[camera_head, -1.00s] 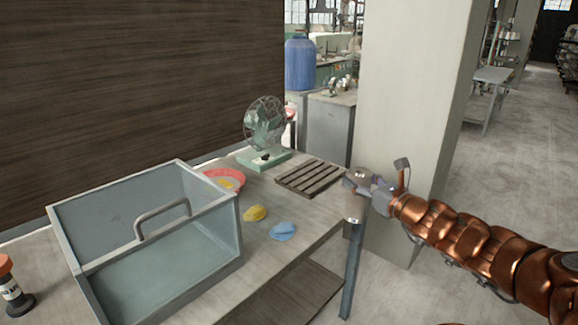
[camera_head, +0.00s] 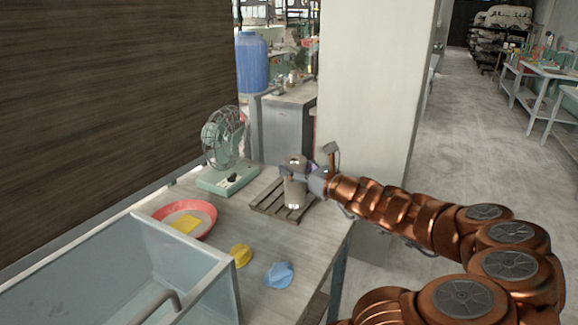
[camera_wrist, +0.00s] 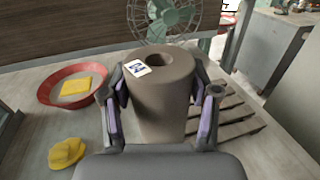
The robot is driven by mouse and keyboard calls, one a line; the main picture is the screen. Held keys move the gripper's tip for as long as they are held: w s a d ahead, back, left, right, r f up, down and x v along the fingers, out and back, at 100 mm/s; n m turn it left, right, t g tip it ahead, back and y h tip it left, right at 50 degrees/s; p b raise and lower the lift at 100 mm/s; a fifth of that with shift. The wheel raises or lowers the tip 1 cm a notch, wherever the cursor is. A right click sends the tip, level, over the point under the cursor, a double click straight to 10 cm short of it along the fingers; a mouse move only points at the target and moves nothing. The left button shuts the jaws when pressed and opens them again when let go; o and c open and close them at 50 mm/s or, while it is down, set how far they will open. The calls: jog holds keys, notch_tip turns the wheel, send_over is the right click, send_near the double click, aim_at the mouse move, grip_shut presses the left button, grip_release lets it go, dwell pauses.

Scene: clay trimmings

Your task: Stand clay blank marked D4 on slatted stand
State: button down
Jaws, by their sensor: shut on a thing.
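My gripper (camera_head: 298,171) is shut on a grey-brown clay blank (camera_head: 295,192), an upright cylinder with a hole in its top. In the wrist view the blank (camera_wrist: 163,95) stands between both purple-padded fingers, with a white label on its top edge; the mark is too small to read surely. The slatted stand (camera_head: 268,203) lies on the table's far right part. In the head view the blank appears over the stand; whether its base touches the slats I cannot tell. In the wrist view the stand (camera_wrist: 232,118) shows behind and right of the blank.
A green fan (camera_head: 226,180) stands behind the stand. A large bluish bin (camera_head: 60,275) fills the left front. A pillar (camera_head: 365,90) rises behind.

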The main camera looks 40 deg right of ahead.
jog(key=w+d+f+p, duration=0.2)
jog(key=w+d+f, duration=0.2)
jog(key=w+d, duration=0.4)
jog(key=shift+w+d+f, duration=0.15)
jog(key=shift+w+f, duration=0.15)
jog(key=shift+w, duration=0.95)
jog(key=shift+f, duration=0.1)
jog(key=shift+c, duration=1.4)
grip_release()
jog(key=shift+f, duration=0.1)
jog(key=s, duration=1.2)
jog(key=shift+d+b, duration=0.25)
jog(key=shift+b, duration=0.15)
